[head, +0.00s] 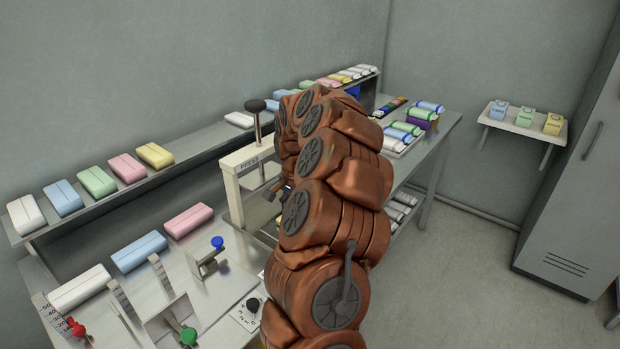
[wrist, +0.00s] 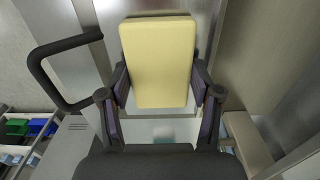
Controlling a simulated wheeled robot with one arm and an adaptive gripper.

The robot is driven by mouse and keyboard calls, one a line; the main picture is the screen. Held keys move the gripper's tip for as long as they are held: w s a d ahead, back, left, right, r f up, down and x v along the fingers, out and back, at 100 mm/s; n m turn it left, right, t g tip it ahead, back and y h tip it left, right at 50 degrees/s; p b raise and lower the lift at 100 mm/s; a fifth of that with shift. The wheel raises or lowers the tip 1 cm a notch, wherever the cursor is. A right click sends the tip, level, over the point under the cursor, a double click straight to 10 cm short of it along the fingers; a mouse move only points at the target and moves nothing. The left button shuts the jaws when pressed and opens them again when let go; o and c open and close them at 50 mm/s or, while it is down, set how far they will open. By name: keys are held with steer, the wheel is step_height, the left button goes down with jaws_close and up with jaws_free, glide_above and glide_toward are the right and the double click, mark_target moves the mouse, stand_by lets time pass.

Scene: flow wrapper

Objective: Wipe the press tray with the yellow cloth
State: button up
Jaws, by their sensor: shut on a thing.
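The yellow cloth (wrist: 158,60) shows in the wrist view as a pale yellow, folded-looking pad with rounded corners. My gripper (wrist: 160,92) is shut on it, one finger at each side. In the head view, the press (head: 240,186) is a cream frame with a black-knobbed plunger, standing left of my arm. My gripper is mostly hidden behind my arm there, close to the press. The press tray is largely hidden by the press and my arm. I cannot tell whether the cloth touches it.
A black handle (wrist: 62,62) curves left of the cloth in the wrist view. A long shelf (head: 150,185) with coloured packs runs behind the bench. A blue-knobbed clamp (head: 217,244) stands left of the press.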

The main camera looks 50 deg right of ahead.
steer(key=shift+d+f, duration=0.1)
steer(key=shift+d, duration=1.15)
steer(key=shift+d+p, duration=0.45)
steer(key=shift+d, duration=0.75)
steer(key=shift+d+r, duration=0.2)
steer(key=shift+d, duration=0.35)
step_height(320, 180, up, 8)
steer(key=shift+a, duration=0.1)
